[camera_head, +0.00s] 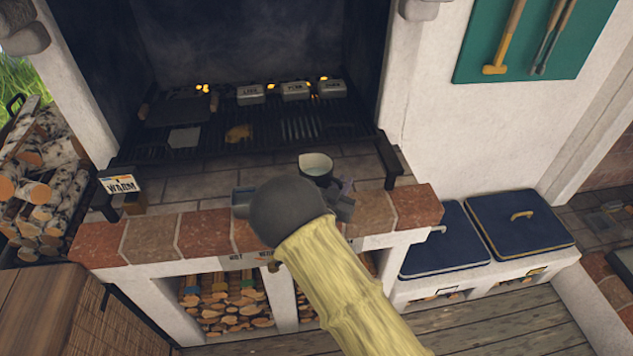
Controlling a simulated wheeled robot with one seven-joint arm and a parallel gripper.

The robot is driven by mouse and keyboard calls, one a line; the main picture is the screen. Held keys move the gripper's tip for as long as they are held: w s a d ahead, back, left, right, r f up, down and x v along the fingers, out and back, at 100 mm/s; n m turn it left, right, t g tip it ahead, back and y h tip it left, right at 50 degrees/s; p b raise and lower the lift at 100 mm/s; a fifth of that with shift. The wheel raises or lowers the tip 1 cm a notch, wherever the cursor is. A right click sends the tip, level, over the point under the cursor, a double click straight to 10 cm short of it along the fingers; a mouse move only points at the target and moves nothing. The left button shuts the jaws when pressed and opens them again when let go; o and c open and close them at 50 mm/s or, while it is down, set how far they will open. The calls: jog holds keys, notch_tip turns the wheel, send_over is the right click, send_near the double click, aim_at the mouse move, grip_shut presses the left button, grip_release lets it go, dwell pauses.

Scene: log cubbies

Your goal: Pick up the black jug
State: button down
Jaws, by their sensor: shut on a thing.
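The black jug (316,172), with a pale inside, shows just beyond my wrist, over the front tiles of the grill hearth. My gripper (318,190) reaches in from the lower right and is shut on the jug. My dark round wrist and yellow sleeve-like arm hide the fingertips and the jug's lower part. I cannot tell whether the jug still touches the tiles.
A black grill grate (300,128) lies behind, with several metal boxes (296,91) at its back. A WARM sign (122,184) stands at left. Brick edging (205,233) runs along the front.

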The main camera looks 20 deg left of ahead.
jog(key=shift+r, duration=0.2)
dwell(0.6)
notch_tip(320, 180, up, 10)
jog(key=b, duration=0.2)
dwell(0.3)
jog(key=shift+w+a+f, duration=0.1)
jog(key=shift+f, duration=0.1)
dwell(0.4)
